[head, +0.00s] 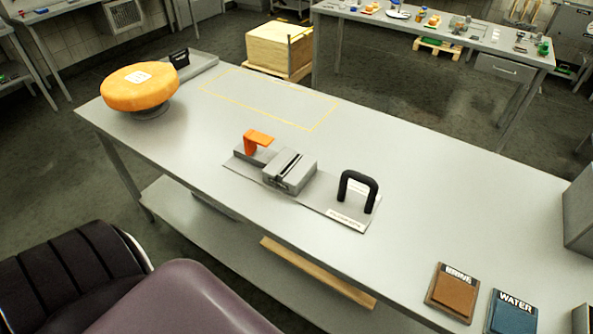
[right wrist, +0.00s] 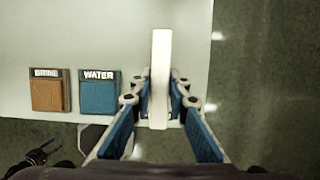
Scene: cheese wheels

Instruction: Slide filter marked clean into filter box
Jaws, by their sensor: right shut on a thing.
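My right gripper (right wrist: 160,97) shows in the right wrist view, its blue-padded fingers shut on a narrow white slab (right wrist: 160,62). The slab is seen edge-on and sticks out past the fingertips; no marking on it is readable, so I cannot tell whether it is the clean filter. The slab lies over the table end in that view. In the head view a grey slotted block (head: 289,172) sits on a base plate between an orange lever and a black handle; I cannot tell whether it is the filter box. Neither gripper shows in the head view.
An orange cheese wheel (head: 139,87) stands at the table's far left. A black handle (head: 358,190) and orange lever (head: 258,140) rise from the table. BRINE (head: 453,293) and WATER (head: 511,313) pads lie near the front right. A grey box (head: 579,215) stands at the right edge.

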